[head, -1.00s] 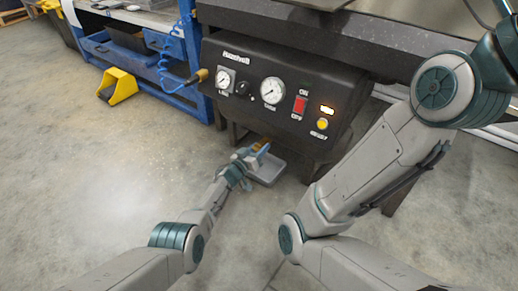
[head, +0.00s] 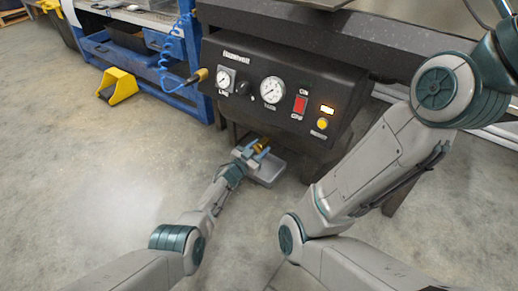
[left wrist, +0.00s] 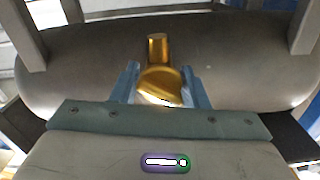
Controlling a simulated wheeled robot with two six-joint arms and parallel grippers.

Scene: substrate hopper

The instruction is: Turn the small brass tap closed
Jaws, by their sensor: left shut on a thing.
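The small brass tap (head: 262,144) sits low under the black control panel. In the left wrist view the brass tap (left wrist: 158,84) shows a round stem at the top and a wide rounded handle below it. My left gripper (head: 251,152) reaches the tap from the lower left. In the left wrist view its two blue fingers (left wrist: 160,85) stand one on each side of the brass handle, shut on it. My right arm's links (head: 370,165) show at the right, but its gripper is out of the picture.
The black panel (head: 265,100) with gauges, a red switch and a lit yellow button is above. A yellow foot pedal (head: 119,86) lies on the floor at left. Open floor lies left of my arm.

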